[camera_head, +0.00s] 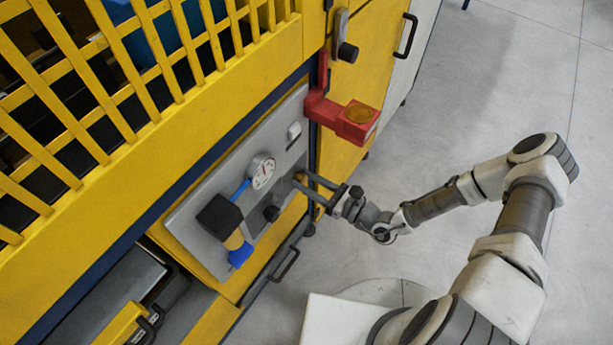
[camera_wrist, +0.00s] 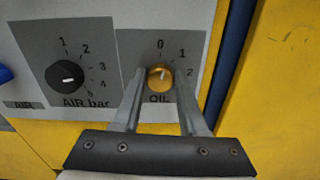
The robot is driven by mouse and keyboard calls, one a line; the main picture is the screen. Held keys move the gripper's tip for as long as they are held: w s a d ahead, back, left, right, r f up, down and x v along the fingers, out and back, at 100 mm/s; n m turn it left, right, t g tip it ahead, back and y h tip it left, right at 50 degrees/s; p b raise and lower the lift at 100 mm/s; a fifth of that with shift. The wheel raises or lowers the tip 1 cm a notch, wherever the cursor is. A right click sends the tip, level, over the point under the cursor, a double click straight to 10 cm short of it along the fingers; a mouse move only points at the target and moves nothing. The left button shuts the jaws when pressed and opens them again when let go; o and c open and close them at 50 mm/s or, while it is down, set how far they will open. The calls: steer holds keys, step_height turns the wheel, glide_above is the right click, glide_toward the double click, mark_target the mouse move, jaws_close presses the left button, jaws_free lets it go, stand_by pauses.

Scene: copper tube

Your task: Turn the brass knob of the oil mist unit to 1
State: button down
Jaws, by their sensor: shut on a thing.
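The brass knob (camera_wrist: 159,78) sits on a dark OIL plate (camera_wrist: 133,46) marked 0, 1 and 2 in the wrist view. Its pale pointer line points nearly straight up, leaning slightly right, close to the 0. My gripper (camera_wrist: 160,82) is shut on the knob, one finger on each side. In the head view my gripper (camera_head: 301,183) reaches the right end of the grey panel (camera_head: 188,226), where the knob is small and mostly hidden by the fingers.
A black AIR bar knob (camera_wrist: 66,76) is left of the brass knob. A gauge (camera_head: 262,170) and a black-and-brass unit with a blue bottom (camera_head: 239,253) are on the panel. A red bracket (camera_head: 345,121) juts out above my gripper. Open floor lies right.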

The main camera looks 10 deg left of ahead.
steer(key=m+p, duration=0.2)
steer(key=m, duration=0.3)
steer(key=shift+m, duration=0.3)
stand_by(0.4)
steer(key=shift+c, duration=2.2)
jaws_free()
steer(key=p+v, duration=0.2)
steer(key=v, duration=1.5)
steer(key=shift+d+p, duration=0.2)
steer(key=shift+p, duration=0.1)
